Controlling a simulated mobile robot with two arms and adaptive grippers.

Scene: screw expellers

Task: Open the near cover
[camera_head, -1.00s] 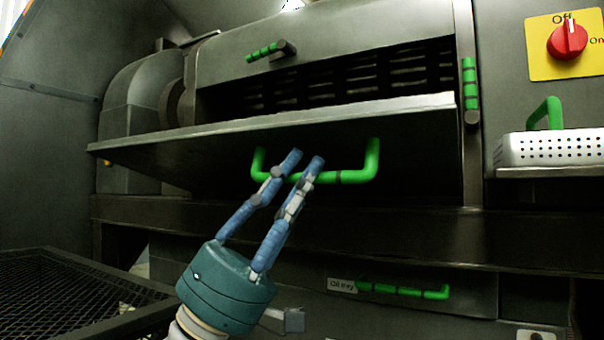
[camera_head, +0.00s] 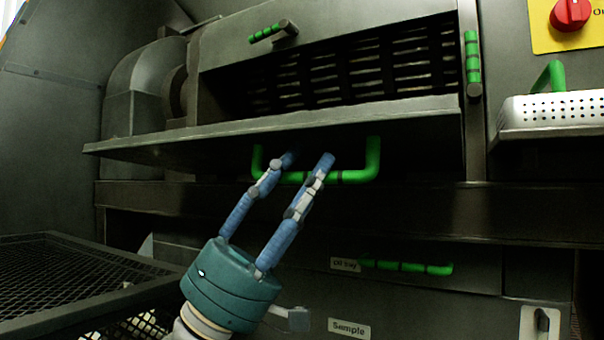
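The near cover (camera_head: 400,108) is a grey metal panel on the front of the machine. It is tilted outward and stands partly open, with the dark slotted cage (camera_head: 350,72) showing above it. Its green U-shaped handle (camera_head: 372,160) hangs from the shaded underside. My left gripper (camera_head: 308,158) reaches up from below, with its two blue fingers at the handle's bar. The fingers are apart and the green bar shows between them. The left fingertip is in shadow, and I cannot tell whether either finger touches the bar. My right gripper is not in view.
A dark mesh tray (camera_head: 60,280) lies at the lower left. A white perforated tray (camera_head: 550,110) with a green handle is at the right. A green oil tray handle (camera_head: 405,266) is below the cover. A red switch (camera_head: 570,14) is at the upper right.

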